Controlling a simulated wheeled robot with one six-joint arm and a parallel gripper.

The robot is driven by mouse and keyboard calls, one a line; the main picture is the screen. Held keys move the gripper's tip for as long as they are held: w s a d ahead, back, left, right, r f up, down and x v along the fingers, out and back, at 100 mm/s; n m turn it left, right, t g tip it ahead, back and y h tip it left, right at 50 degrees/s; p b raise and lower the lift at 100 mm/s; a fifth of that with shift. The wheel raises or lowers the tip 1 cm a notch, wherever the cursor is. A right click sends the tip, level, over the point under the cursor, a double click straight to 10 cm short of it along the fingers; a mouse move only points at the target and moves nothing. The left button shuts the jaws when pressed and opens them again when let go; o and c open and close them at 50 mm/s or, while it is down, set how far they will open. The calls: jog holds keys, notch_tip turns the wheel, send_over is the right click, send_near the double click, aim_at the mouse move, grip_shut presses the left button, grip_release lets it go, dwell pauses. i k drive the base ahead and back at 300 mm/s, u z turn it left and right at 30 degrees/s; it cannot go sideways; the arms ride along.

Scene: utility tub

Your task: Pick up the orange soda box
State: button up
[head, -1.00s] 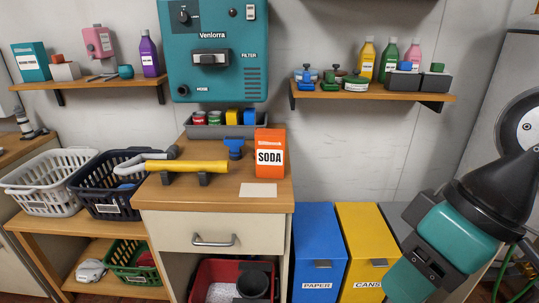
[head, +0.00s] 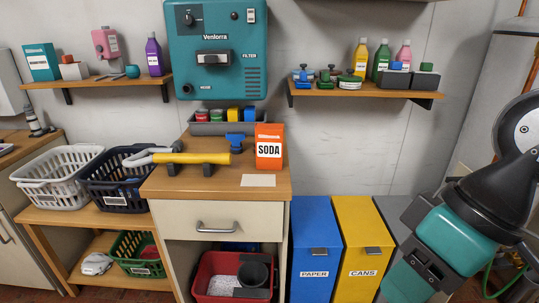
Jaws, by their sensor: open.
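The orange soda box (head: 269,147) stands upright at the back right of the wooden top of the drawer cabinet (head: 222,183). Its white label reading SODA faces me. Nothing covers the front of the box. My arm shows at the right edge and lower right, well to the right of the box. Its gripper fingers do not show in this view.
A yellow-handled tool (head: 190,158) lies on dark rests left of the box. A blue brush-like item (head: 235,141) and a grey bin of cans and boxes (head: 225,127) sit behind. A white card (head: 258,180) lies in front. Blue (head: 314,235) and yellow (head: 361,235) bins stand right.

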aim_at(268, 137)
jog(key=k, duration=1.1)
jog(key=z, duration=0.55)
jog(key=i, duration=0.7)
jog(key=z, duration=0.7)
jog(key=i, duration=0.85)
jog(key=u, duration=0.5)
jog(key=i, duration=0.65)
jog(key=u, duration=1.1)
jog(key=i, duration=0.35)
jog(key=u, duration=0.3)
